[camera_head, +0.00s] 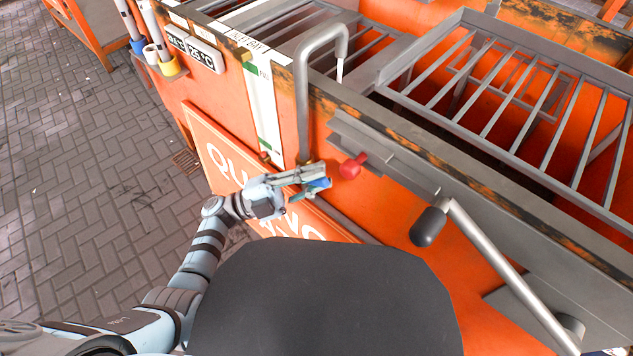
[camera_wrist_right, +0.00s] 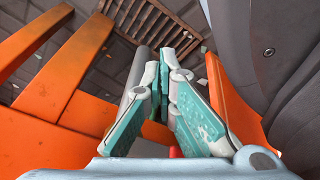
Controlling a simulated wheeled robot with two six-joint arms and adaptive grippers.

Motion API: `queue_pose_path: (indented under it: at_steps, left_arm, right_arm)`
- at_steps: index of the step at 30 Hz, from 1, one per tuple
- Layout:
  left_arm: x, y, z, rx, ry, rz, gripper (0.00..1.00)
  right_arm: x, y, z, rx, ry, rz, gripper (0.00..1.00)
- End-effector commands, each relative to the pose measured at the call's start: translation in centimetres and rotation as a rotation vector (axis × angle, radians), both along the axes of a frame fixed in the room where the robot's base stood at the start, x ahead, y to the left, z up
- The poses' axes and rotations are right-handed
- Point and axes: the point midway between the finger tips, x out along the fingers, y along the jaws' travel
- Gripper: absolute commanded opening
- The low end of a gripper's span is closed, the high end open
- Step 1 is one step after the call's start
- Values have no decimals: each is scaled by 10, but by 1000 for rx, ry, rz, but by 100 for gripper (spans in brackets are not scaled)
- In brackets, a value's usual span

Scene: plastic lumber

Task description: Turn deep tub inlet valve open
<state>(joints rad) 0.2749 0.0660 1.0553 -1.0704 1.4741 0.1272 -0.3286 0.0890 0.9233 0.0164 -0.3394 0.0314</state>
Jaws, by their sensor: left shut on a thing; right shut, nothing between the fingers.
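My left gripper (camera_head: 316,180) is shut on a small blue valve handle (camera_head: 318,185) at the foot of a grey gooseneck pipe (camera_head: 302,100). The fingers cover much of the handle, so its exact angle is hard to tell. The pipe rises along the orange tub wall and bends over the rim. My right gripper (camera_wrist_right: 164,68) shows in the right wrist view, shut with nothing between its fingers. It is not visible in the head view.
A red knob (camera_head: 352,166) sits just right of the valve. A crank lever with a black grip (camera_head: 429,227) sticks out further right. A grey slatted rack (camera_head: 490,90) lies over the tub. Brick paving (camera_head: 90,170) is open at left.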

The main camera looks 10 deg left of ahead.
Motion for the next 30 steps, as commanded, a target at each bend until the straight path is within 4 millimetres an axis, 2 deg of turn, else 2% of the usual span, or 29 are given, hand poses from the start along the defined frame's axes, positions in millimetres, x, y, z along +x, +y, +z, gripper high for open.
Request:
queue_pose_path:
  at_steps: [6, 17, 18, 21, 30]
  left_arm:
    - [2, 2, 4, -35, 23, 3, 0]
    - [2, 2, 4, -38, 24, 2, 0]
    - [2, 2, 4, -38, 24, 2, 22]
    - [2, 2, 4, -37, 24, 2, 38]
    - [1, 2, 3, -36, 26, 0, 38]
  right_arm:
    - [6, 2, 1, 4, -10, -1, 0]
    - [6, 1, 1, 2, -9, -1, 0]
    - [6, 1, 1, 2, -9, -1, 0]
    - [5, 1, 1, 1, -8, -1, 0]
    - [6, -1, 0, -2, -8, 1, 0]
